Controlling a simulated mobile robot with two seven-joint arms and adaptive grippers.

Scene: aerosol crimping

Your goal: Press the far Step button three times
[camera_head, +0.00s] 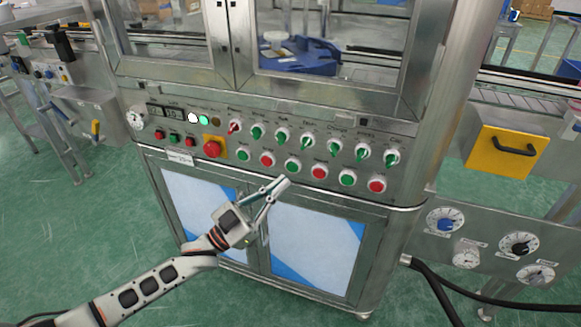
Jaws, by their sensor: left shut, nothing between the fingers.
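The control panel (225,168) of a steel machine faces me. Its lower row holds alternating green and red round push buttons, among them a green one (292,166), a red one (320,172), another green one (347,178) and a red one (377,184) at the right end. The labels are too small to read, so I cannot tell which is the far Step button. My left gripper (279,186) is shut and empty. Its tips appear just below the middle green button, in front of the panel's lower edge; I cannot tell whether they touch anything. My right gripper is out of view.
Rotary switches (306,143) line the upper row. A red emergency stop (212,149) on yellow and small red buttons (175,138) sit left. Cabinet doors (312,250) lie below. A yellow handled box (507,152), dials (445,220) and black hoses (440,290) are right.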

